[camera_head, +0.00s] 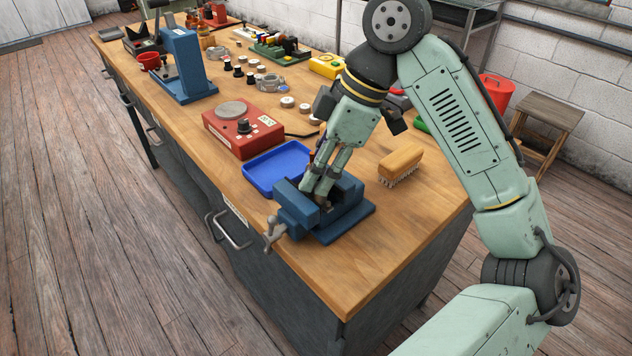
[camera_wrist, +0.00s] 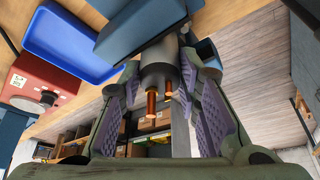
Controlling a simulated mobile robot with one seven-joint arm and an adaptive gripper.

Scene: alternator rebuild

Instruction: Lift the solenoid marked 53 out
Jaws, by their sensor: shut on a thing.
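My gripper (camera_head: 320,197) is down at the blue bench vise (camera_head: 346,212) at the near end of the workbench. In the wrist view my gripper (camera_wrist: 163,88) is shut on a dark grey cylindrical solenoid (camera_wrist: 157,58) with copper-coloured terminal studs, one finger on each side. Blue vise parts (camera_wrist: 138,24) show close beside and behind the solenoid. I cannot tell whether the vise jaws touch it. The number on it is not readable, and in the head view the fingers mostly hide it.
A blue tray (camera_head: 272,190) lies just left of the vise, with a red tester box (camera_head: 243,131) behind it. A wooden brush (camera_head: 400,163) lies to the right. A blue press (camera_head: 185,70) and several small parts stand farther back. The bench's near right corner is clear.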

